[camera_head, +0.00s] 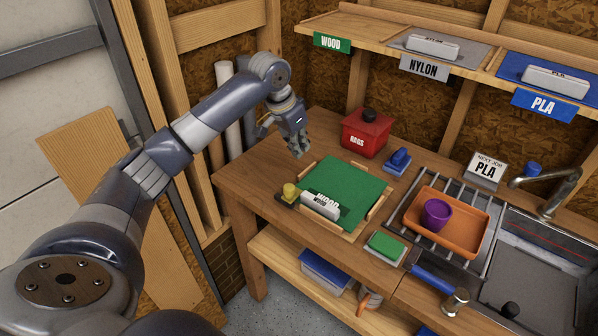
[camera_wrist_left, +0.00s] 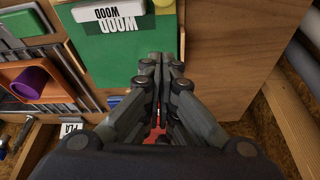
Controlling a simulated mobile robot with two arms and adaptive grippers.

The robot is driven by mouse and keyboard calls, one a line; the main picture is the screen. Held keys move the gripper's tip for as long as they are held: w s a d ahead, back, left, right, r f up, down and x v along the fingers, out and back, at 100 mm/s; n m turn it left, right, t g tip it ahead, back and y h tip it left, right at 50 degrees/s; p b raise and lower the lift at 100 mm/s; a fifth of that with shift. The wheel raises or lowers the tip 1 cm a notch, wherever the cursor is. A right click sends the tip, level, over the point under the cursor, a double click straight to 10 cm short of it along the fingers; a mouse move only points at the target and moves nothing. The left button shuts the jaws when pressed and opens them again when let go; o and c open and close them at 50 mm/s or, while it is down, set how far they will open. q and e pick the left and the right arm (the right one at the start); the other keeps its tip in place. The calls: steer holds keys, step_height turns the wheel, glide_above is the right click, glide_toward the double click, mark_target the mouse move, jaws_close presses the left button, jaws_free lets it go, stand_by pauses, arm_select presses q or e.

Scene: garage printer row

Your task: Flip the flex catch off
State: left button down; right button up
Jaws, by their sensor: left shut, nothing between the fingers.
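Nothing in view carries a flex label, so I cannot tell which thing is the flex catch. My left gripper (camera_head: 298,153) is shut and empty, held above the back left of the workbench near the green mat (camera_head: 347,184). In the left wrist view its fingers (camera_wrist_left: 168,64) are together over the edge of the same green mat (camera_wrist_left: 108,66). A yellow knob on a dark base (camera_head: 290,192) stands at the mat's left corner. A small blue fixture (camera_head: 399,160) sits behind the mat. My right gripper is not in view.
A white WOOD block (camera_head: 320,205) lies on the mat. A red RAGS box (camera_head: 366,135) stands behind. An orange tray (camera_head: 464,240) with a purple cup (camera_head: 437,214) rests on a rack by the sink. A shelf (camera_head: 385,35) with WOOD, NYLON and PLA labels runs above.

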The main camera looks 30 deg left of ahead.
arm_select(q)
steer(key=p, duration=0.3)
glide_above(299, 190)
steer(key=w, duration=0.3)
steer(key=f, duration=0.9)
steer(key=shift+w+d+f, duration=0.2)
steer(key=shift+d+f, duration=0.15)
steer(key=s, duration=0.1)
steer(key=s+p, duration=0.1)
steer(key=s, duration=0.1)
steer(key=shift+a, duration=0.35)
steer(key=shift+s+p, duration=0.3)
steer(key=shift+s, duration=0.15)
steer(key=shift+w+f, duration=0.1)
steer(key=shift+w, duration=0.05)
